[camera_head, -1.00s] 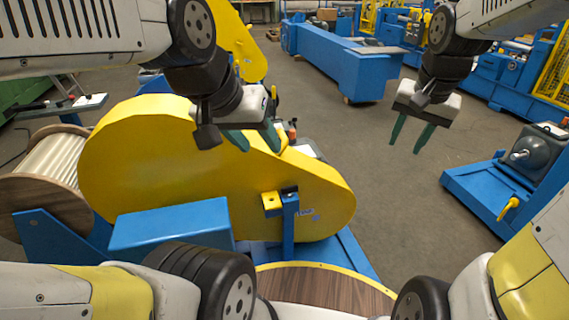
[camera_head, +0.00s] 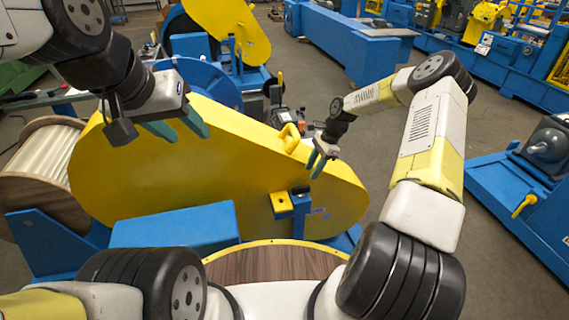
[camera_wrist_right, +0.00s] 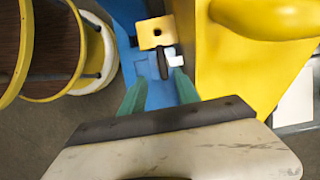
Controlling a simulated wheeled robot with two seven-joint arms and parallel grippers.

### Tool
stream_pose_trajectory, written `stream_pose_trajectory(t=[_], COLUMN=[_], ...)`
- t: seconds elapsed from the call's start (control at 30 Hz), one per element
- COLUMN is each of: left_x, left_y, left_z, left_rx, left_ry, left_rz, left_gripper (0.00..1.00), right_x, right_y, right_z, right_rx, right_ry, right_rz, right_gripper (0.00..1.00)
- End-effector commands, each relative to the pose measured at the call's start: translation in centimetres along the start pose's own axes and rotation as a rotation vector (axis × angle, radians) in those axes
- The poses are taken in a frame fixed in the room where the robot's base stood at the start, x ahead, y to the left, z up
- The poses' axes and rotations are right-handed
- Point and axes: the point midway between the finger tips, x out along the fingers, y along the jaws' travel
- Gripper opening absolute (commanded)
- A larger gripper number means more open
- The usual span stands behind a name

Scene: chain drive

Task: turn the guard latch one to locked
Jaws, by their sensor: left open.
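The yellow guard (camera_head: 225,170) stands upright in front of me. On its near face, a yellow latch block (camera_head: 281,201) sits beside a blue post (camera_head: 301,208) with a dark top; I take this as the guard latch. In the right wrist view the latch block (camera_wrist_right: 150,40) lies just beyond the fingertips, with a small white piece and a dark slot below it. My right gripper (camera_head: 314,165) is open and empty, above and slightly right of the post. My left gripper (camera_head: 178,128) is open over the guard's upper left part, apart from the latch.
A yellow handle (camera_head: 290,137) stands on the guard's top edge behind the latch. A blue box (camera_head: 176,226) lies in front of the guard. A wooden reel (camera_head: 40,170) stands left and a blue machine (camera_head: 530,190) right. Floor between is clear.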

Motion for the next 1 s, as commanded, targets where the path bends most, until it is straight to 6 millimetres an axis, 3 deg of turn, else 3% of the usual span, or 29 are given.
stream_pose_trajectory(t=[0.6,1.0], left_x=[0.0,0.0], left_y=[0.0,0.0], left_z=[0.0,0.0], left_rx=[0.0,0.0], left_ry=[0.0,0.0], left_rz=[0.0,0.0], left_gripper=[0.47,0.47], right_x=[8.0,8.8], right_y=[0.0,-0.1], right_z=[-0.3,-0.3], right_rx=[0.038,0.037], right_ry=[-0.019,-0.016], right_rz=[0.001,-0.001], right_gripper=[0.38,0.38])
